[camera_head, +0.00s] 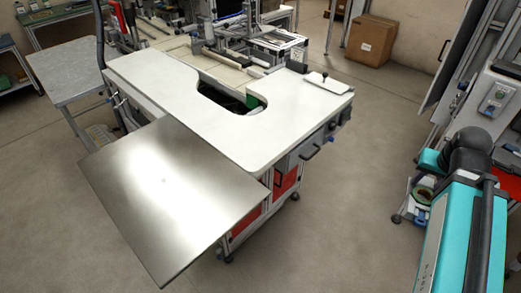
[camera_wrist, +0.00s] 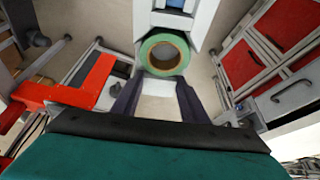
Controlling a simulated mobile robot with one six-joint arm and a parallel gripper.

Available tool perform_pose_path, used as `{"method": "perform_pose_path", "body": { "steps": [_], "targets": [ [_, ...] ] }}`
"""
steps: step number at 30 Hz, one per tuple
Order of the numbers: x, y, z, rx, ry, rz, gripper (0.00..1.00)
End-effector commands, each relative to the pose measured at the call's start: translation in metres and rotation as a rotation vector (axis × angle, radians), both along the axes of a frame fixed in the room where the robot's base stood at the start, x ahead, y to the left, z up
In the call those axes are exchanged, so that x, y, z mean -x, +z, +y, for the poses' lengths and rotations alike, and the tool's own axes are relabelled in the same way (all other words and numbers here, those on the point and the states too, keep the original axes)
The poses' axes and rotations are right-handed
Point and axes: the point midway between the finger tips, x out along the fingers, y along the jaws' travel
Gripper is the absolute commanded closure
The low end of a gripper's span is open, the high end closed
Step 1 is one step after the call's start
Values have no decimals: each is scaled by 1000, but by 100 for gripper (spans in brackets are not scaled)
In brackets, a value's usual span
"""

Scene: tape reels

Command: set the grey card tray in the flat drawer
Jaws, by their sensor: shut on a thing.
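In the wrist view my gripper (camera_wrist: 157,92) has its two dark fingers shut on the near end of a pale grey piece, which I take to be the grey card tray (camera_wrist: 203,22). Its raised sides run away from the fingers. A green-rimmed tape reel (camera_wrist: 163,53) with a tan core lies in it, just past the fingertips. In the head view the reel (camera_head: 425,187) shows small at the lower right beside my teal arm, and the fingers are hard to make out. A grey drawer front (camera_head: 305,152) with a dark handle, perhaps the flat drawer, sits under the white worktop and looks shut.
The white worktop (camera_head: 240,135) has a curved cut-out and is mostly bare. A steel sheet top (camera_head: 165,195) juts out at its front left. Red drawers (camera_head: 286,181) sit below. A cardboard box (camera_head: 371,40) stands at the back. Open floor lies between bench and arm.

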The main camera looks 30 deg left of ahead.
Motion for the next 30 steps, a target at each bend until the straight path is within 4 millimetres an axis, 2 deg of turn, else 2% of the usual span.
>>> {"method": "perform_pose_path", "body": {
  "steps": [1,18,24,30],
  "targets": [
    [0,13,0,0,0,0,87],
    [0,76,0,0,0,0,87],
    [0,84,0,0,0,0,87],
    [0,84,0,0,0,0,87]
  ]
}}
